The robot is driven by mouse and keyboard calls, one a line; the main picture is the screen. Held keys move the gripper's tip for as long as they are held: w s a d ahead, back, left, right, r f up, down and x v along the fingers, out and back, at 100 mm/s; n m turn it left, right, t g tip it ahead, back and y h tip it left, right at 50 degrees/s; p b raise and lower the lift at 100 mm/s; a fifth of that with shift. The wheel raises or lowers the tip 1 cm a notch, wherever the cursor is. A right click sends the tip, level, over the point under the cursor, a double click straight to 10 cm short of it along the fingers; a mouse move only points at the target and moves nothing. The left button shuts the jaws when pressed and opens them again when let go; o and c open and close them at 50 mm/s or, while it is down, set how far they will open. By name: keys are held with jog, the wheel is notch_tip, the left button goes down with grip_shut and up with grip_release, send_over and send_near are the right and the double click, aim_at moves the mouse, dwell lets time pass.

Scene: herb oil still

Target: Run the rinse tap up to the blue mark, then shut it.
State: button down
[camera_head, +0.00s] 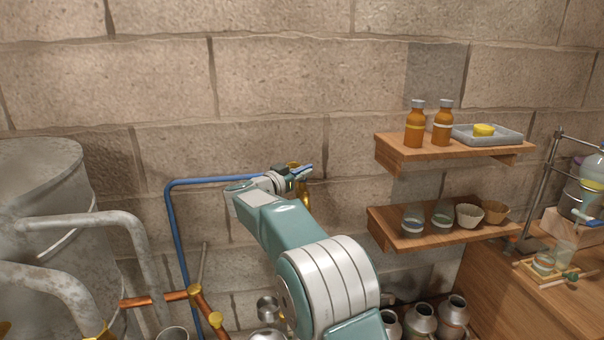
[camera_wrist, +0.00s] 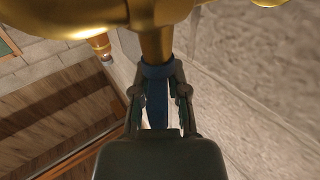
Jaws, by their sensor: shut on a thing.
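The brass rinse tap (camera_head: 306,197) is on the block wall at the end of a blue pipe (camera_head: 177,222). In the wrist view the tap's brass body (camera_wrist: 70,17) fills the top, with a blue handle (camera_wrist: 155,72) on a brass stem below it. My gripper (camera_wrist: 161,92) is shut on this blue handle, one finger on each side. In the head view my gripper (camera_head: 292,178) is at the tap and partly covers it. I cannot make out any water flow or a blue mark below the tap; my arm hides part of that area.
Two wooden shelves (camera_head: 398,247) are right of my arm, with amber bottles (camera_head: 415,128), glasses and bowls. Metal jugs (camera_head: 420,320) stand low at the right. A large metal still (camera_head: 40,185) and pipes fill the left. The wall above the tap is clear.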

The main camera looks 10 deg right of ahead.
jog(key=shift+w+m+g+h, duration=0.1)
jog(key=shift+m+g+h, duration=0.75)
jog(key=shift+g, duration=0.45)
jog(key=shift+m+g+h, duration=0.55)
jog(key=shift+m+g, duration=0.5)
jog(key=shift+g, duration=0.25)
jog(key=shift+m+g, duration=0.4)
jog(key=shift+g, duration=0.2)
jog(key=c, duration=0.6)
grip_release()
jog(key=shift+c, duration=0.2)
jog(key=shift+a, duration=0.15)
jog(key=v, duration=0.7)
jog(key=shift+a+f, duration=0.2)
jog(key=shift+a, duration=0.15)
